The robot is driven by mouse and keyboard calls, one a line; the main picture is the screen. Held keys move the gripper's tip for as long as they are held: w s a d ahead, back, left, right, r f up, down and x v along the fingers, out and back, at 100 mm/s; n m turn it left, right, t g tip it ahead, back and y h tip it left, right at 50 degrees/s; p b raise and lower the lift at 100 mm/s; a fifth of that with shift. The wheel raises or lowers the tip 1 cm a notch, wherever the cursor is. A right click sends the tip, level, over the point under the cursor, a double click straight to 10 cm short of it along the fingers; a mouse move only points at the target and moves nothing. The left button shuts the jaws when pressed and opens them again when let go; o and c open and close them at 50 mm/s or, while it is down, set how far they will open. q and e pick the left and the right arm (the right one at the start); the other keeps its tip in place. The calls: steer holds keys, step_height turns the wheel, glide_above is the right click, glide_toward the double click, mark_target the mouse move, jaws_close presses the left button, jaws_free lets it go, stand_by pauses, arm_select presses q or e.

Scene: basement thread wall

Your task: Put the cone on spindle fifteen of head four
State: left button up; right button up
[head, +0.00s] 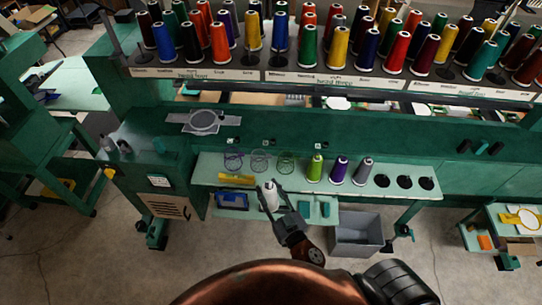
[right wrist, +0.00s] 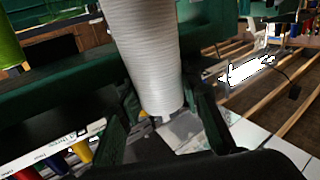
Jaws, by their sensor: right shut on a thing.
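My right gripper (head: 280,204) is shut on a white cone (head: 270,192) and holds it roughly upright in front of the machine's lower shelf. In the right wrist view the white cone (right wrist: 145,55) is large and tilted, between the fingers. The thread rack (head: 300,75) runs along the top, filled with coloured cones. Its left section bears a label (head: 190,75) that seems to read head four. A bare thin rod (head: 114,36) stands at that section's left end. Spindle numbers are too small to read. My left gripper is not in view.
The green shelf (head: 300,160) holds green (head: 315,167), purple (head: 339,169) and grey (head: 363,171) cones, with wire rings and dark round spots beside them. A grey bin (head: 357,238) stands on the floor below. A side table (head: 500,225) is at right.

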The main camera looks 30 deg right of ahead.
steer(key=shift+s+a, duration=0.6)
steer(key=shift+s, duration=0.15)
steer(key=shift+a+f+y, duration=0.1)
steer(key=shift+a+y, duration=0.25)
steer(key=shift+y, duration=0.05)
steer(key=shift+f, duration=0.2)
steer(key=shift+d+r, duration=0.15)
